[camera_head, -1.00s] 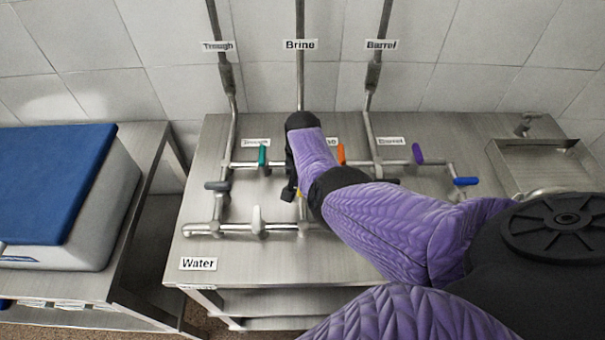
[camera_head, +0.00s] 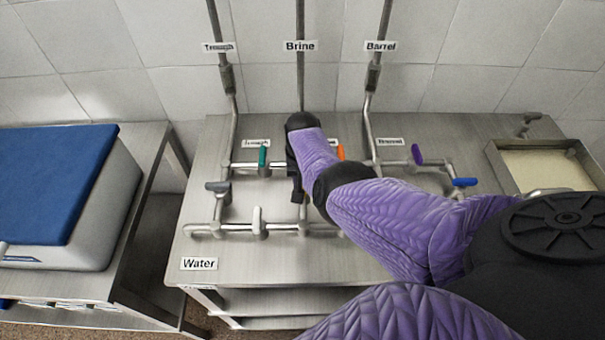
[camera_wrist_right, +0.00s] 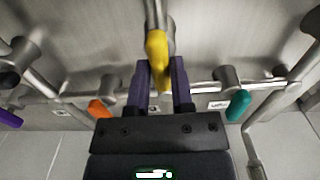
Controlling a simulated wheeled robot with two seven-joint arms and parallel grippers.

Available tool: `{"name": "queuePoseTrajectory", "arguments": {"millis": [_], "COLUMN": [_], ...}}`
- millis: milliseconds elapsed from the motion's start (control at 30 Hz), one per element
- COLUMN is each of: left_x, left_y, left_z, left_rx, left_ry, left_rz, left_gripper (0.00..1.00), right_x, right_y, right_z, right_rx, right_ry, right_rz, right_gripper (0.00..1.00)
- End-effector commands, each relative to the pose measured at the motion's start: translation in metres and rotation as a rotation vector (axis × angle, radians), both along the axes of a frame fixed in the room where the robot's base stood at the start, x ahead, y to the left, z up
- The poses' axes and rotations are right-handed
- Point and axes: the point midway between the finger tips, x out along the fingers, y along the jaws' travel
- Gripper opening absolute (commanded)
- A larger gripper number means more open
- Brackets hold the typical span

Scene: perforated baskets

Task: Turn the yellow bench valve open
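The yellow bench valve handle (camera_wrist_right: 158,48) shows in the right wrist view, with its tip between the two purple fingers of my right gripper (camera_wrist_right: 160,82). The fingers sit close on both sides of the handle and appear shut on it. In the head view my right gripper (camera_head: 297,192) reaches down over the middle pipe of the bench, and my wrist and forearm hide most of the yellow valve. My left gripper is not in view.
Close by are an orange handle (camera_wrist_right: 100,108) and a teal handle (camera_wrist_right: 238,105). A white handle (camera_head: 257,221), a purple handle (camera_head: 417,154) and a blue handle (camera_head: 465,182) are on the pipes. A tray (camera_head: 496,158) at right holds cream-coloured contents. A blue-lidded box (camera_head: 55,185) stands left.

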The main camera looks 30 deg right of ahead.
Motion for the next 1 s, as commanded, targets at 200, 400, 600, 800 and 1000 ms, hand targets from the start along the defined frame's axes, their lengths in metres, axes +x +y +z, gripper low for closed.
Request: {"name": "queuePoseTrajectory", "arguments": {"millis": [200, 400, 600, 800, 1000], "left_x": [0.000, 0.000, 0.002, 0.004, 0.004], "left_y": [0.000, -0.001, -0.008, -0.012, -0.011], "left_z": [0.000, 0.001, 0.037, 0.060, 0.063], "left_rx": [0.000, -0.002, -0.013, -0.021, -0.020], "left_ry": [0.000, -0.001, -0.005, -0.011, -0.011], "left_rz": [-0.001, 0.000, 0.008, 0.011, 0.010], "left_gripper": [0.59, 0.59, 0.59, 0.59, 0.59], "right_x": [0.000, -0.001, 0.000, 0.000, 0.000], "right_y": [0.000, 0.000, 0.000, 0.000, 0.000], "right_z": [0.000, 0.001, 0.047, 0.089, 0.100], "right_rx": [0.001, 0.001, 0.000, -0.001, 0.001], "right_ry": [0.001, 0.002, -0.001, -0.001, 0.002], "right_rz": [-0.001, -0.001, -0.002, -0.002, -0.001], "right_gripper": [0.60, 0.60, 0.60, 0.60, 0.60]}}
